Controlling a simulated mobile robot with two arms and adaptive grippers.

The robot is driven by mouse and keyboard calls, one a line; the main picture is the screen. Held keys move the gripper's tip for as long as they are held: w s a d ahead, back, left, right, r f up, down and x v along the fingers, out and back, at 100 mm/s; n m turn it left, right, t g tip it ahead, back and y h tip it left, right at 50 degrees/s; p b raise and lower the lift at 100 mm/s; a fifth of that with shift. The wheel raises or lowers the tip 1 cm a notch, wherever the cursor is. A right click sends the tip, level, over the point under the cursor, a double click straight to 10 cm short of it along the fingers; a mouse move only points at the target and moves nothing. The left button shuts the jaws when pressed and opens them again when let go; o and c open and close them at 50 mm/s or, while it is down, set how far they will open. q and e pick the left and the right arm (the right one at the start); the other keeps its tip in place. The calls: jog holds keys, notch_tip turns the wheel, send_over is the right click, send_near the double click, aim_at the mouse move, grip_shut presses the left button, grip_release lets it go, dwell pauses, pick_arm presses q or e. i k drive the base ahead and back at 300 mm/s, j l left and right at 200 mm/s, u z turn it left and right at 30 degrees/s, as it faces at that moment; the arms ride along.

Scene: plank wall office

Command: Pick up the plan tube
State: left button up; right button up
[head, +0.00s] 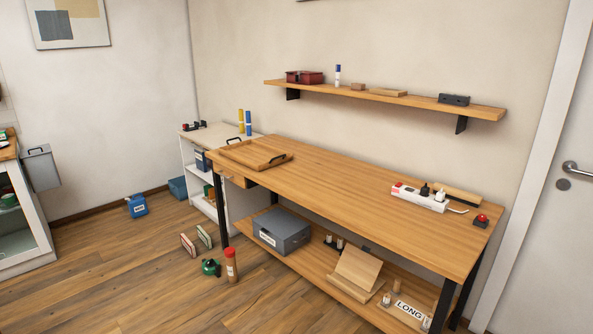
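A yellow tube (241,121) and a blue tube (248,123) stand upright on the white cabinet. Neither of my grippers is in view.
A green round object (210,268) sits close left of the cylinder, with two upright panels (188,245) behind. The workbench (350,190) has a lower shelf with a grey box (281,234). Open floor (120,270) lies to the left.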

aim_at(231, 262)
jog(key=i+u, duration=0.4)
jog(key=i+l+u, duration=0.2)
jog(key=i+u, duration=0.2)
jog(key=i, duration=0.15)
